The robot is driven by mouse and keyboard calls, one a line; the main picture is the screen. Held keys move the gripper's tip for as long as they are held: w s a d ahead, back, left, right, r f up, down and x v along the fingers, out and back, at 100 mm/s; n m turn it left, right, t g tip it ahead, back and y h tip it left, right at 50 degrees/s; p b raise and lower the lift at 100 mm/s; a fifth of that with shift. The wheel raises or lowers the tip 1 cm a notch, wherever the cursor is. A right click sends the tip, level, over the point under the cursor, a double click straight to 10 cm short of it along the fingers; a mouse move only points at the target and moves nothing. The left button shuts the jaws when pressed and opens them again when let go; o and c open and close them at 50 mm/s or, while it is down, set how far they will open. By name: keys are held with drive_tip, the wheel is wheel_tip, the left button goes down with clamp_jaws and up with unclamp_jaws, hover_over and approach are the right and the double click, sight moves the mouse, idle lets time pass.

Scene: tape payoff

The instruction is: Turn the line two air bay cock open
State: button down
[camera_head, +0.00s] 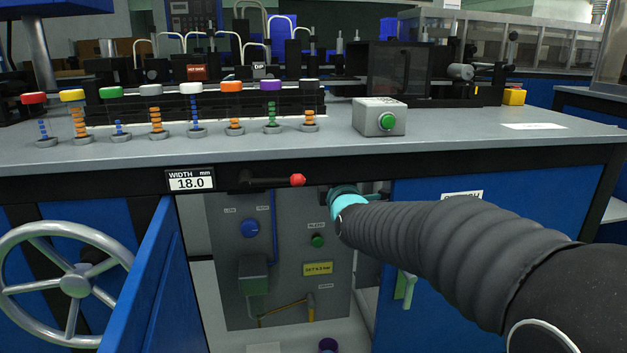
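Below the bench, an open bay holds a grey panel (225,290). Low on this panel is a fitting with a yellow lever (285,311), which looks like the cock; the lever slants up to the right. The small labels beside it are too small to read surely. My arm reaches in from the right and ends at a cyan ring (349,200) at the upper right of the bay opening, above and right of the yellow lever. My gripper's fingers are hidden beyond this ring, so I see no contact with anything.
The panel also bears a blue knob (249,228), a green knob (317,240) and a yellow label plate (318,269). A red-tipped lever (297,180) juts under the bench edge. An open blue door (150,285) and a handwheel (72,282) stand left; a closed blue door (420,320) is right.

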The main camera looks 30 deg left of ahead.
drive_tip(key=shift+r, duration=0.2)
idle(0.4)
drive_tip(key=c, duration=1.1)
unclamp_jaws()
drive_tip(key=shift+f, duration=0.1)
drive_tip(key=shift+v, duration=3.9)
